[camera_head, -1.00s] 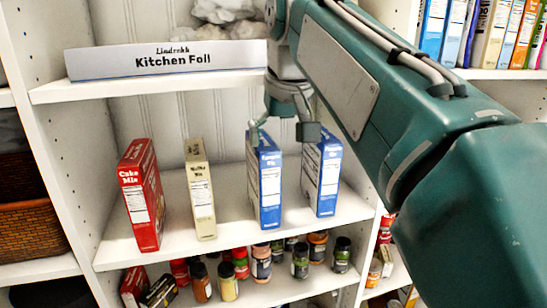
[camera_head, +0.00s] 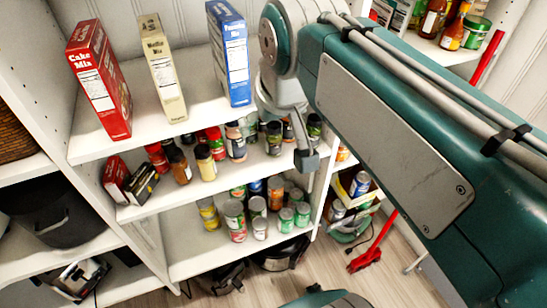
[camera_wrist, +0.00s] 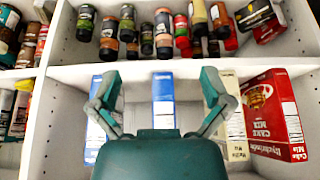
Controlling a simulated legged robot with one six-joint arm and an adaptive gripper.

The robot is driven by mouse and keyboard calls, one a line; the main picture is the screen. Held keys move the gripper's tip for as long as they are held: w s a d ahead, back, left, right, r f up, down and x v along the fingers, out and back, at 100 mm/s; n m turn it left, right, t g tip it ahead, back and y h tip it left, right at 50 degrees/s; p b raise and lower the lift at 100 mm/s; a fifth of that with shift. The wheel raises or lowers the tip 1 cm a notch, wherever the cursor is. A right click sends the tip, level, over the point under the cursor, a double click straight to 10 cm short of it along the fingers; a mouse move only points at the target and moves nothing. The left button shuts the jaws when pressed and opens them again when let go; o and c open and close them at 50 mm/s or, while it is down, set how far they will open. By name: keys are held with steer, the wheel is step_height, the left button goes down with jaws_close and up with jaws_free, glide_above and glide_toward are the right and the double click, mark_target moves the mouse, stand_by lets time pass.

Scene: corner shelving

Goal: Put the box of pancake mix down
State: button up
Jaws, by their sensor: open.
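A blue pancake mix box (camera_head: 230,55) stands upright on the shelf, left of my arm. In the wrist view, its blue and white faces (camera_wrist: 163,100) show beyond the gap between my fingers. Another blue and white box (camera_wrist: 94,142) stands behind my left-hand finger there; my arm hides it in the head view. My gripper (camera_wrist: 158,76) is open, with nothing between its fingers. In the head view, only one fingertip shows clearly.
A cream muffin mix box (camera_head: 163,70) and a red cake mix box (camera_head: 98,80) stand left of the blue box. Lower shelves hold jars (camera_head: 236,140) and cans (camera_head: 235,215). White shelf edges and uprights are close by.

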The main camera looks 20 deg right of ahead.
steer(key=s+f, duration=0.6)
steer(key=f, duration=0.4)
steer(key=shift+f, duration=0.35)
stand_by(0.4)
steer(key=shift+m, duration=0.4)
steer(key=w+d+r, duration=0.1)
steer(key=r, duration=0.2)
steer(key=w+d+r, duration=0.2)
steer(key=r, duration=0.1)
steer(key=w+d+r, duration=0.1)
steer(key=w+r, duration=0.1)
steer(key=r, duration=0.2)
steer(key=shift+w+d, duration=0.1)
steer(key=shift+d, duration=0.25)
steer(key=w+d+r, duration=0.4)
steer(key=d+r, duration=0.3)
steer(key=r, duration=0.3)
steer(key=shift+g, duration=0.3)
steer(key=shift+w+d+f, duration=0.2)
steer(key=shift+w+f, duration=0.3)
steer(key=shift+w, duration=1.65)
steer(key=shift+w+d+f, duration=0.25)
steer(key=shift+w+f, duration=0.3)
steer(key=shift+w, duration=1.55)
steer(key=shift+w+d+f, duration=0.2)
steer(key=shift+w+f, duration=0.3)
steer(key=shift+w, duration=1.65)
steer(key=c, duration=1.1)
